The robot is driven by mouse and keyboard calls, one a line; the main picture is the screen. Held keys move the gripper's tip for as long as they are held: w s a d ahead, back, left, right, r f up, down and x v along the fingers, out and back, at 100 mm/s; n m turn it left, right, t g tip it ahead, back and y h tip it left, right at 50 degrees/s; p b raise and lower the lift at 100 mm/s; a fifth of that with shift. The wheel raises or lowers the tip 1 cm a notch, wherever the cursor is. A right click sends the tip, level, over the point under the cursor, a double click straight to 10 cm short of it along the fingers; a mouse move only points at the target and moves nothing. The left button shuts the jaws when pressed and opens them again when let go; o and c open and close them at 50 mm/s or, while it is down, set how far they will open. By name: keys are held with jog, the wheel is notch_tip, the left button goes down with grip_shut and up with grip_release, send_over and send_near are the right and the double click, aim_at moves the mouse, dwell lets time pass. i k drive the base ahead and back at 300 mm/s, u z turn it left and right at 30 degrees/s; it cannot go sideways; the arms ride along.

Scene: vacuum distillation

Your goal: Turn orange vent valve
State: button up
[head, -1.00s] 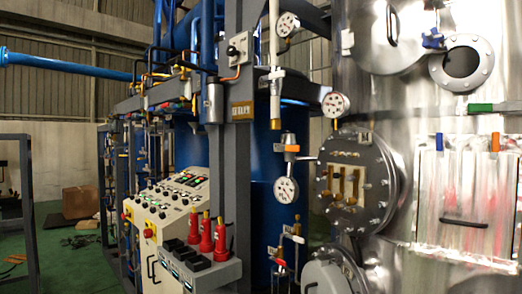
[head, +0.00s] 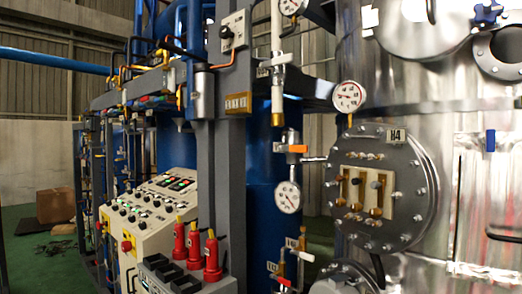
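A small valve with an orange handle (head: 298,148) sits on a short pipe fitting between the blue tank and the steel vessel. The handle looks roughly level. A round white dial gauge (head: 288,197) hangs just below it. Whether this is the vent valve of the task cannot be read from any label. My gripper is not in view.
A steel vessel (head: 465,110) with a flanged plate (head: 405,215) marked H4 fills the right. A control panel (head: 150,215) and several red handles (head: 212,255) stand in front of the grey post (head: 238,170). Green floor (head: 35,255) is open at far left.

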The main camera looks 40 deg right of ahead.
aim_at(301, 148)
jog(key=u, duration=0.2)
jog(key=i, duration=0.9)
jog(key=u, duration=0.15)
